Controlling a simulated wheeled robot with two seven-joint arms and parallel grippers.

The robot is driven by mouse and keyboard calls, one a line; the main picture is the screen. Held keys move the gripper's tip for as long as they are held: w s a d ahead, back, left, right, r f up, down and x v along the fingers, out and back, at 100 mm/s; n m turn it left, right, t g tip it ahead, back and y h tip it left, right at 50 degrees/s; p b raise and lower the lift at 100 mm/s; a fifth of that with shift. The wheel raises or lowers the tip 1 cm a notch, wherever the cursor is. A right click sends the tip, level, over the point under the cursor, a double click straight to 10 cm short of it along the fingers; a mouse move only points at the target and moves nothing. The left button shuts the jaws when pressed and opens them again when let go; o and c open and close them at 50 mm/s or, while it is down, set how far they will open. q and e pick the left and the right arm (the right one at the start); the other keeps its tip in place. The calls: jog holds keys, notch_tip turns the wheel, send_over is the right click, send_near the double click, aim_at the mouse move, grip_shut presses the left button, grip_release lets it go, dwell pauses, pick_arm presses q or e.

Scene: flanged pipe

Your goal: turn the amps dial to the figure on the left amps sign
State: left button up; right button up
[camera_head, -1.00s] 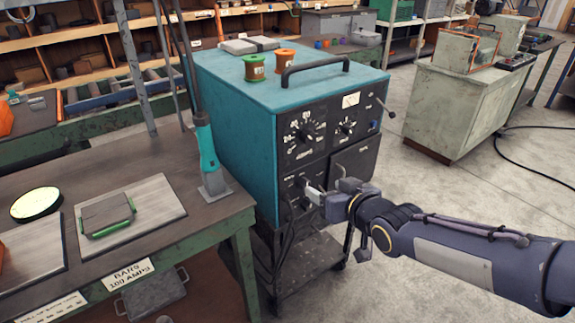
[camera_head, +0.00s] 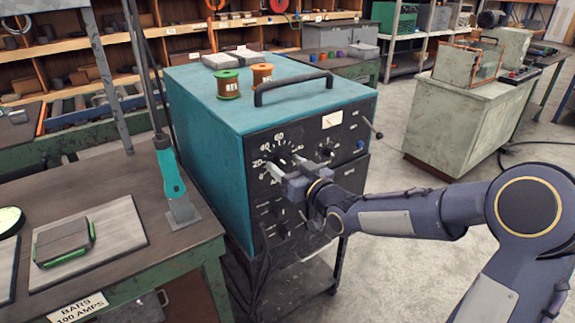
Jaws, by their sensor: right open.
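The teal welding machine (camera_head: 205,135) has a black front panel. The large amps dial (camera_head: 283,154) is at the panel's upper left, with white figures such as 20, 40 and 60 around it. My right gripper (camera_head: 281,169) is open with its fingers at this dial, reaching in from the right. The gripper hides the dial's lower and right parts, so I cannot tell where the pointer stands or whether the fingers touch the knob. The sign (camera_head: 78,308) on the bench front at lower left reads "BARS 100 AMPS". My left gripper is out of view.
A smaller dial (camera_head: 325,151) and a lever (camera_head: 372,128) are to the right on the panel. Two spools (camera_head: 228,84) and a handle (camera_head: 293,88) are on top of the machine. The workbench (camera_head: 110,185) with a teal torch (camera_head: 170,172) stands close on the left.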

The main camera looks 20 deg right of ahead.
jog(key=shift+c, duration=0.5)
jog(key=c, duration=0.9)
jog(key=shift+m, duration=0.4)
jog(key=shift+m+b, duration=0.5)
jog(key=shift+b, duration=0.05)
jog(key=shift+m+b, duration=0.3)
jog(key=shift+m, duration=0.5)
jog(key=shift+a+m+b, duration=0.1)
jog(key=shift+m+b, duration=0.3)
jog(key=shift+m, duration=1.8)
